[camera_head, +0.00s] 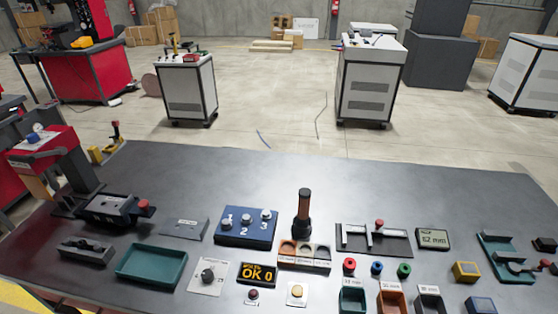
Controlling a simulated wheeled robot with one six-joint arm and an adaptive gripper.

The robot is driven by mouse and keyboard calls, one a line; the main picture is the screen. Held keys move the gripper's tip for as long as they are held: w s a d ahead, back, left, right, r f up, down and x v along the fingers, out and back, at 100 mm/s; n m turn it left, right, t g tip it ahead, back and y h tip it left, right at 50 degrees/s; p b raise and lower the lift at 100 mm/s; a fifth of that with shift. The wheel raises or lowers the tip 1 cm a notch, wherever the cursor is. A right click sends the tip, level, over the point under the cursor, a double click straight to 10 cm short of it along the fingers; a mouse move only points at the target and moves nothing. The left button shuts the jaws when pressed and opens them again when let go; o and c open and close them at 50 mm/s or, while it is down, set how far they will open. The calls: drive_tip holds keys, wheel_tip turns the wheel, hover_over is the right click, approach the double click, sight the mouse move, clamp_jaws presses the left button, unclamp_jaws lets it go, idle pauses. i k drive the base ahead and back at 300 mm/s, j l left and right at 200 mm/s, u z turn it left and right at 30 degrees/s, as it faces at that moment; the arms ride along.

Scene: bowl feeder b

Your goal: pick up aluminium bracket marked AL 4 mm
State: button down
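I cannot make out any marking "AL 4 mm" at this size. A black rack (347,229) at the right of the middle of the bench holds light metal L-shaped pieces (392,233) and has a red knob. They may be brackets or tools; I cannot tell. A grey wedge-shaped piece (184,229) with a small unreadable label lies at the left of the blue numbered box. My gripper is not in view.
The dark bench (420,190) is clear along its back. Its front holds a green tray (150,267), a blue numbered box (246,238), a tall brown-handled tool (303,212), a "62 mm" display (433,239), an "OK 0" display (257,273), small bins and a clamp (118,210).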

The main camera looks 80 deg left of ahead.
sight(95, 205)
drive_tip(key=u, duration=3.05)
drive_tip(key=j+z, duration=0.15)
drive_tip(key=j, duration=1.9)
